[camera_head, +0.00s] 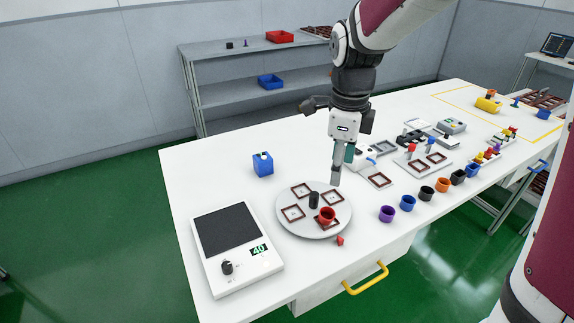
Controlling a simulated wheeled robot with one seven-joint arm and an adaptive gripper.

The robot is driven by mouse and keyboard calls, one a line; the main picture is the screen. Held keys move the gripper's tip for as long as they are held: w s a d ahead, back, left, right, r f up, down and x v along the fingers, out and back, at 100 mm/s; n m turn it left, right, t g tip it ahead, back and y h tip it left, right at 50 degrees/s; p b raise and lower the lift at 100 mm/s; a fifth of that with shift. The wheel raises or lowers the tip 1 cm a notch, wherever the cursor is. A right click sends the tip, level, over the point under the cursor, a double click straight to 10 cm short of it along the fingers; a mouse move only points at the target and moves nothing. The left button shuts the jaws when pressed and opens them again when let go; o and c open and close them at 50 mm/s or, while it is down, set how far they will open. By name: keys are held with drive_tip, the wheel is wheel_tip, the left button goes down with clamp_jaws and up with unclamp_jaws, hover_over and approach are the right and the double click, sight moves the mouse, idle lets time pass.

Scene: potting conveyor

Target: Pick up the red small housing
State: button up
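A red cup-shaped housing (327,215) stands on the round grey turntable (288,228), at or over a brown square frame near its right edge. A much smaller red piece (340,240) lies on the white table just in front of the turntable. My gripper (336,180) points down above the table, just behind the turntable's right side, apart from the red housing and behind it in the picture. Its fingers are seen edge-on, so their gap cannot be told. No held object is clearly visible.
A black cylinder (314,200) stands mid-turntable beside the red housing. A scale (237,245) and blue box (263,164) are to the left. A row of coloured cups, starting with a purple one (387,213), runs right.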

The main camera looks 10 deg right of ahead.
sight(326, 210)
drive_tip(key=shift+m, duration=0.7)
drive_tip(key=f, duration=0.5)
drive_tip(key=w+f, duration=0.1)
drive_tip(key=f, duration=0.4)
drive_tip(key=a+f+b, duration=0.1)
drive_tip(key=f, duration=0.4)
drive_tip(key=shift+w+f, duration=0.2)
drive_tip(key=shift+f, duration=0.2)
drive_tip(key=c, duration=1)
drive_tip(key=shift+r, duration=0.2)
